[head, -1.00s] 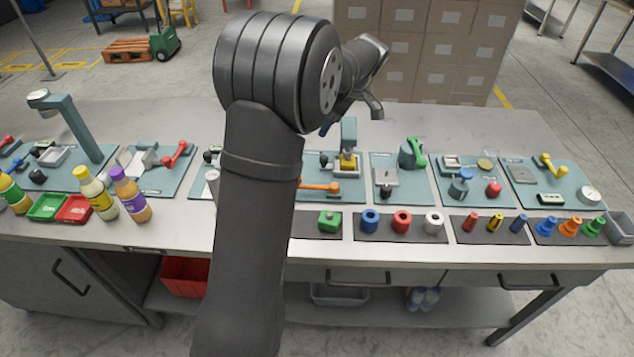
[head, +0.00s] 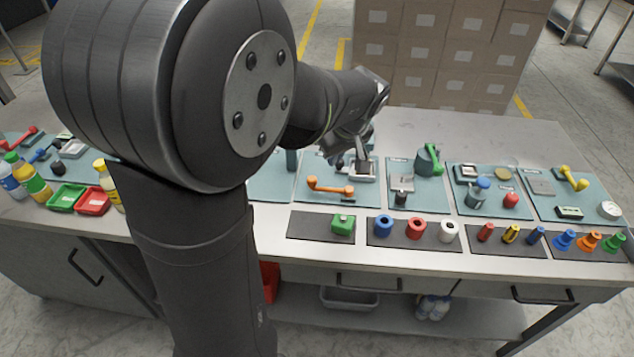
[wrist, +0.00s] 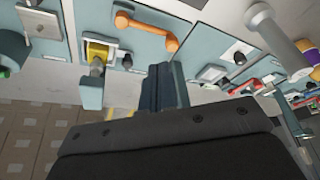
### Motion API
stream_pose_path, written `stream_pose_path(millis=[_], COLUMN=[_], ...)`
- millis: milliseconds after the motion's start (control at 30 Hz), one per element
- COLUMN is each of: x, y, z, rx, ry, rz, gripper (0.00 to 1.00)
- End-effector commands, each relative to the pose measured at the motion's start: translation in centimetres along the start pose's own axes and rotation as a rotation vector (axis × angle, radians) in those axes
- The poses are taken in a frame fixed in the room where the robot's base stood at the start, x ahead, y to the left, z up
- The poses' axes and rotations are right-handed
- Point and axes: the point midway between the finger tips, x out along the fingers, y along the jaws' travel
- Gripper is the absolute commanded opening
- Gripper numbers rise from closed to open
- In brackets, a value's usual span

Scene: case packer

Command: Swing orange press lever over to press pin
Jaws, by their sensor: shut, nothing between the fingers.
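The orange press lever (head: 331,188) lies across the front part of a teal station board, its handle roughly sideways. In the wrist view the orange lever (wrist: 146,30) lies at the top, apart from my fingers. Near it in that view is a yellow block (wrist: 98,51) in a pale frame, with a dark rounded part (wrist: 97,66) at it; I cannot tell whether this is the press pin. My gripper (head: 361,160) is low over the back of the board, behind the lever. Its fingers (wrist: 165,86) are shut and empty. My wrist hides much of the press in the head view.
A teal upright (wrist: 91,93) stands close to my fingers in the wrist view. A green lever (head: 434,158) stands on the board to the right. A green block (head: 343,224) and several coloured rings line the front. Stacked cartons (head: 450,50) stand behind the bench.

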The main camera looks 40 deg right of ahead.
Motion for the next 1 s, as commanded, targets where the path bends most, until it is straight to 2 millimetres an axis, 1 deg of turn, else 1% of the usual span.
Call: stream_pose_path(millis=[33,100,200,300,433,767,867,1000], x=[-0.2,-0.3,-0.3,-0.4,-0.4,-0.2,0.5,2.5], y=[-1.0,-2.0,-3.1,-3.7,-4.0,-4.0,-3.9,-3.9], z=[0.8,1.8,2.8,3.4,3.7,3.7,3.7,3.7], rx=[0.033,0.078,0.128,0.157,0.172,0.171,0.171,0.17], ry=[0.001,0.002,0.004,0.006,0.007,0.006,0.005,0.003], rz=[0.015,0.033,0.051,0.063,0.068,0.067,0.066,0.064], gripper=[0.0,0.0,0.0,0.0,0.0,0.0,0.0,0.0])
